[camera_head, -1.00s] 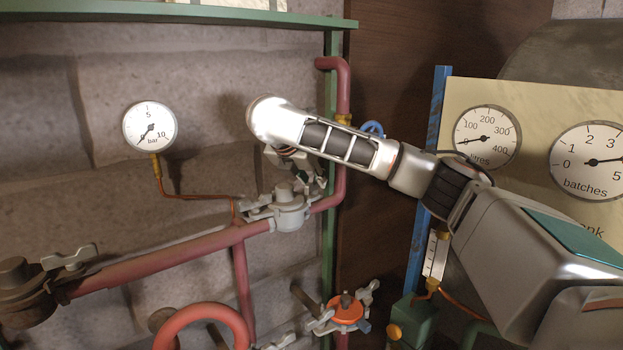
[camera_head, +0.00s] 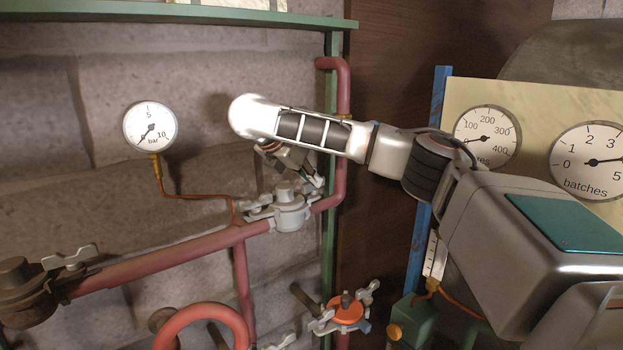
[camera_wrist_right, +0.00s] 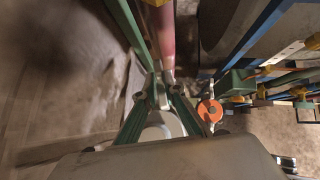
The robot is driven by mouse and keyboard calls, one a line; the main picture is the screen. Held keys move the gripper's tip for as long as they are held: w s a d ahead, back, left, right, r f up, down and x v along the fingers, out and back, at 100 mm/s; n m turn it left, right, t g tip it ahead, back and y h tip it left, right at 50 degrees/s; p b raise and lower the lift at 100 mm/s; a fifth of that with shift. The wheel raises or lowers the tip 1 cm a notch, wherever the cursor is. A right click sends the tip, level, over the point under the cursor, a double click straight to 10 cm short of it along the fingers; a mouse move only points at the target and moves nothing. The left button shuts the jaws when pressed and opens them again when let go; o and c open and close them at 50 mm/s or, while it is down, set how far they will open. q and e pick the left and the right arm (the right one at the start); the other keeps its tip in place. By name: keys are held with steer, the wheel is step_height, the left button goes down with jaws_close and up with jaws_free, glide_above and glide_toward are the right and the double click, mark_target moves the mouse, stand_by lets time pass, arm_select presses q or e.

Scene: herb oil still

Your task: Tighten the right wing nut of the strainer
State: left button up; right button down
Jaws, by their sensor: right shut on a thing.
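The strainer (camera_head: 290,214) is a grey metal body with a round cap, set in the red pipe in the head view. Its left wing nut (camera_head: 258,209) is in plain view. Its right wing nut (camera_head: 314,190) is largely covered by my right gripper (camera_head: 316,181), which reaches down to it from above. In the wrist view the fingertips of this gripper (camera_wrist_right: 160,77) are closed together on a grey piece, the right wing nut (camera_wrist_right: 161,96); the strainer's pale cap (camera_wrist_right: 158,130) shows between the fingers. My left gripper is not in view.
A pressure gauge (camera_head: 150,127) hangs on the wall at left, with a thin copper tube below. A green post (camera_head: 329,250) stands close behind the strainer. An orange-topped fitting (camera_head: 346,310) with wing nuts sits below right. The tank panel (camera_head: 540,130) is at right.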

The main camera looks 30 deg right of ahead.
steer(key=shift+w+m+g, duration=0.15)
steer(key=shift+m+g, duration=0.95)
steer(key=shift+m, duration=0.3)
steer(key=c, duration=2.1)
jaws_free()
steer(key=shift+c, duration=0.2)
steer(key=v, duration=1.2)
steer(key=shift+w+a+f, duration=0.1)
steer(key=shift+a+f, duration=0.05)
steer(key=shift+a, duration=0.05)
